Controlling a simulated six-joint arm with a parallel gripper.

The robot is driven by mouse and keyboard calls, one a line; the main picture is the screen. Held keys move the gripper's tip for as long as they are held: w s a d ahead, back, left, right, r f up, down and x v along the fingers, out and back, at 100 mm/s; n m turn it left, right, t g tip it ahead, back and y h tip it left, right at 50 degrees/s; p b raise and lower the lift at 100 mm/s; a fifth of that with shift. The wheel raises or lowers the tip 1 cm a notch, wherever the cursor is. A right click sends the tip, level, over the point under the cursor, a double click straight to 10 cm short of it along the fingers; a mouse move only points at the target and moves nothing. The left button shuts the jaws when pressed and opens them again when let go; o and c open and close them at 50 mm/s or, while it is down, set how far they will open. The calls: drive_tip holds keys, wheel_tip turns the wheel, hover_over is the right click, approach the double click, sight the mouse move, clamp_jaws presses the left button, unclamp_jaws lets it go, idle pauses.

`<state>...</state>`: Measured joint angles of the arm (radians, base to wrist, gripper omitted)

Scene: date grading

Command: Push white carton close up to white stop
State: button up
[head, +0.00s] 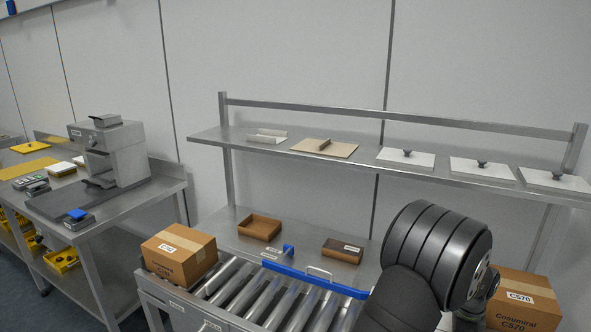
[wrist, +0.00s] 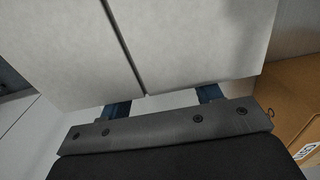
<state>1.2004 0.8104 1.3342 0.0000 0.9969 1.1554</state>
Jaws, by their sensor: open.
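In the wrist view a large white box-like thing (wrist: 195,45) with a dark seam fills the upper middle; it looks like the white carton. My gripper (wrist: 163,101) is open, its two blue fingers apart at the near edge of that white thing. I cannot tell whether they touch it. In the head view my dark arm covers the lower right, hiding the gripper and any white carton behind it. I cannot make out a white stop for certain in either view.
A brown carton (head: 525,301) stands right of my arm; a brown carton (wrist: 300,95) also shows at right in the wrist view. Another brown carton (head: 178,262) sits left on the roller conveyor (head: 262,303), beside a blue bar (head: 312,279). A shelf (head: 350,160) with plates runs behind.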

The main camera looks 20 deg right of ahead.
drive_tip(key=shift+w+a, duration=0.25)
drive_tip(key=shift+w, duration=0.15)
drive_tip(key=shift+w+a, duration=1.65)
drive_tip(key=shift+w, duration=0.1)
drive_tip(key=shift+w+a, duration=0.1)
drive_tip(key=shift+w+a, duration=1.6)
drive_tip(key=shift+w, duration=0.15)
drive_tip(key=shift+w+a, duration=0.65)
drive_tip(key=shift+w, duration=0.1)
drive_tip(key=shift+w+a, duration=2.75)
drive_tip(key=shift+w, duration=0.15)
